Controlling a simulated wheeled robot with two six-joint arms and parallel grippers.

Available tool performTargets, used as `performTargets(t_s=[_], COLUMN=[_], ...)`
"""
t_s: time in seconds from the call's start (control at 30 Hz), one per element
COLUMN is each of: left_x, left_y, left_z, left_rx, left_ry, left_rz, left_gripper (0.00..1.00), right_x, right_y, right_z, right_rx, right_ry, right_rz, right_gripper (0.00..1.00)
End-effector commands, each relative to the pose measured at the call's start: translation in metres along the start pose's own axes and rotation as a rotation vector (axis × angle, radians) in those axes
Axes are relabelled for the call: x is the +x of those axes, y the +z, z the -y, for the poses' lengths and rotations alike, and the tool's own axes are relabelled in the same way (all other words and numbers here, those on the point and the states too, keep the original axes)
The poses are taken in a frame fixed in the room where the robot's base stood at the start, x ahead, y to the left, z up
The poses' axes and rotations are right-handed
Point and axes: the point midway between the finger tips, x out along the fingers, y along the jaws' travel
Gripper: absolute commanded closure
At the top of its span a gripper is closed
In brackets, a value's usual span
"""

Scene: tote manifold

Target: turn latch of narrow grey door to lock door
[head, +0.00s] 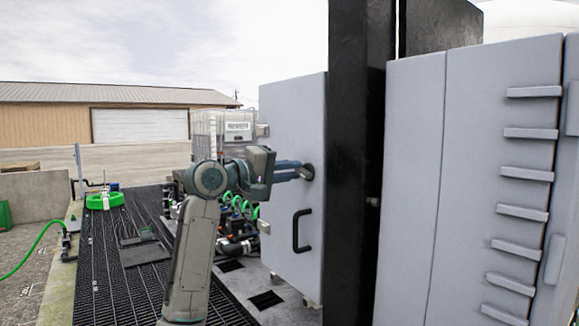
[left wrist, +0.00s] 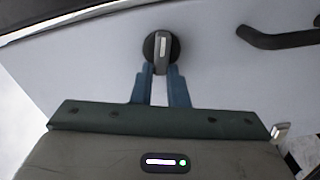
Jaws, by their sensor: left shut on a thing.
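The narrow grey door (head: 291,232) stands left of a black post in the head view, and its pale face fills much of the left wrist view (left wrist: 90,72). The latch (head: 307,172) is a round dark knob on the upper part of the door; in the left wrist view the latch (left wrist: 161,46) shows a grey lever lined up with the gripper. My left gripper (head: 299,172) reaches it from the left; its blue fingers (left wrist: 160,77) are shut on the latch lever's near end. A black door handle (head: 301,231) sits below the latch. My right gripper is not in view.
A tall black post (head: 355,180) stands right of the door. A wide grey cabinet (head: 440,180) with several ledges fills the right. Green hoses and pipework (head: 238,208) lie behind my left arm. The dark grating (head: 120,270) at left is mostly clear.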

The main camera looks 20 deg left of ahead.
Motion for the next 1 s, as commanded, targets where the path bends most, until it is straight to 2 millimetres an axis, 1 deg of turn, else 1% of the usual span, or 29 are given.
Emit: performTargets(t_s=[0.2,0.4,0.6,1.0], left_x=[-0.0002,-0.0002,-0.0002,-0.0001], left_y=[-0.0003,0.0000,0.0002,0.0005], left_z=[0.0017,0.0039,0.0049,0.0055], left_rx=[-0.149,-0.238,-0.281,-0.292], left_ry=[0.000,0.000,0.000,0.000], left_rz=[-0.001,-0.001,-0.001,-0.001], left_gripper=[1.00,1.00,1.00,1.00], right_x=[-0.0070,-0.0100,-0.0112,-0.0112], right_y=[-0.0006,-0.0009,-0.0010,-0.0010], right_z=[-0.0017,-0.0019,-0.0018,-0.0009], right_rx=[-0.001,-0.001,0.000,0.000], right_ry=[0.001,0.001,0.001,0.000], right_rz=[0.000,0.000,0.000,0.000], right_gripper=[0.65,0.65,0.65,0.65])
